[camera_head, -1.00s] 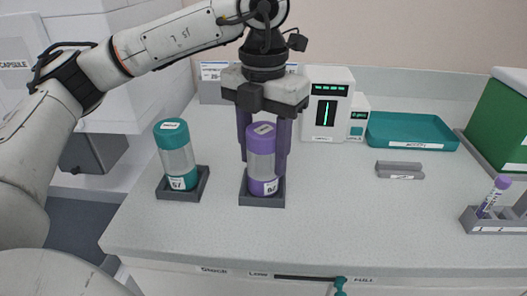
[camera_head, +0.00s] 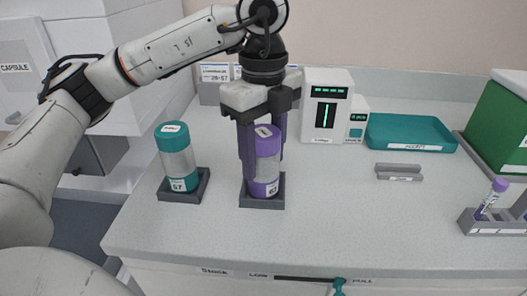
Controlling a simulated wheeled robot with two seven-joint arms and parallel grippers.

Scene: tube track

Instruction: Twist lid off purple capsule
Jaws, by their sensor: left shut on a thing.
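The purple capsule (camera_head: 265,172) stands upright in a dark square holder (camera_head: 262,203) near the middle of the counter. It has a purple lid (camera_head: 266,134) on top, a clear middle and a purple base with a white label. My left gripper (camera_head: 262,150) comes down from above with its two purple fingers on either side of the capsule's upper part. It is shut on the capsule at the lid. The lid sits on the capsule. My right gripper is not in view.
A teal capsule (camera_head: 177,157) stands in its own holder (camera_head: 184,196) at left. Behind are a white device (camera_head: 327,105) and a teal tray (camera_head: 411,133). A grey block (camera_head: 399,172) and a rack (camera_head: 495,222) with a purple-capped tube (camera_head: 491,198) are at right. The front middle is clear.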

